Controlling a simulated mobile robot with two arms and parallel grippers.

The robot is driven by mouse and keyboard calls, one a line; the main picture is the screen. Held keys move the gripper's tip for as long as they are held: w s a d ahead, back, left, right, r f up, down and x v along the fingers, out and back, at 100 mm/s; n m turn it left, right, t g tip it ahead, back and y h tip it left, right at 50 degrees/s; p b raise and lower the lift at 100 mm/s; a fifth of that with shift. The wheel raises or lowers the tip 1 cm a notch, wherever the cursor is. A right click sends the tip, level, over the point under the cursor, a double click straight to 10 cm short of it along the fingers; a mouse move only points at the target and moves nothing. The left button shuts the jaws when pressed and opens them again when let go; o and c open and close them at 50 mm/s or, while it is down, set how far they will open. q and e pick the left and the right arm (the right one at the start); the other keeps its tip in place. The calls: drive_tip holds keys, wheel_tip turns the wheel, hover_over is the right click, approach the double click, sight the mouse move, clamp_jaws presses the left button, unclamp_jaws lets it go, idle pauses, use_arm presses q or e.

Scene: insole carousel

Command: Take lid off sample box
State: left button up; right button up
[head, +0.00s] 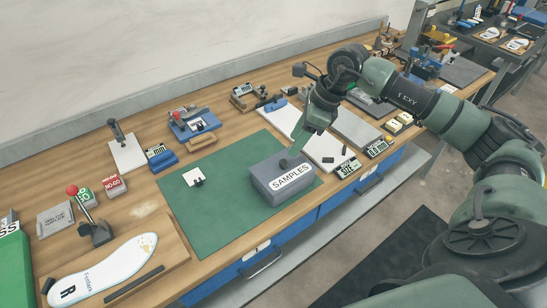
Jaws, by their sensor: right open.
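The sample box (264,188) is a grey box with a white "SAMPLES" label, standing on the green mat near the bench's front edge. Its grey lid (268,167) is on top and looks seated. My right gripper (287,160) reaches down from the upper right, with its tips at the top of the lid, near its middle. It is open. I cannot tell whether the tips touch the lid or stand around a handle, as the gripper hides that spot. My left gripper is not in view.
The green mat (215,225) has free room left of the box, with a small white card (197,178) on it. A white board (325,149) and digital gauges lie to the right. An insole (105,268) on a wooden board and a red-knobbed lever (90,222) are at the left.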

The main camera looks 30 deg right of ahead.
sight(284, 161)
drive_tip(key=shift+s+a+f, duration=0.15)
drive_tip(key=shift+s+f, duration=0.1)
drive_tip(key=shift+f, duration=0.05)
drive_tip(key=shift+s+a+f+p, duration=0.1)
drive_tip(key=shift+a+f+p, duration=0.25)
drive_tip(key=shift+f+p, duration=0.2)
drive_tip(key=shift+s+a+f+p, duration=0.1)
drive_tip(key=shift+a+f+p, duration=0.2)
drive_tip(key=shift+f+p, duration=0.2)
drive_tip(key=x, duration=0.3)
drive_tip(key=shift+w+p, duration=0.3)
drive_tip(key=shift+p, duration=0.1)
drive_tip(key=shift+f, duration=0.4)
drive_tip(key=shift+w, duration=0.1)
drive_tip(key=c, duration=1)
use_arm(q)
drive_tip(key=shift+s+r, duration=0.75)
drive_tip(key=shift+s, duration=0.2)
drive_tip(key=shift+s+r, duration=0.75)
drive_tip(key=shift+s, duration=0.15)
use_arm(e)
clamp_jaws()
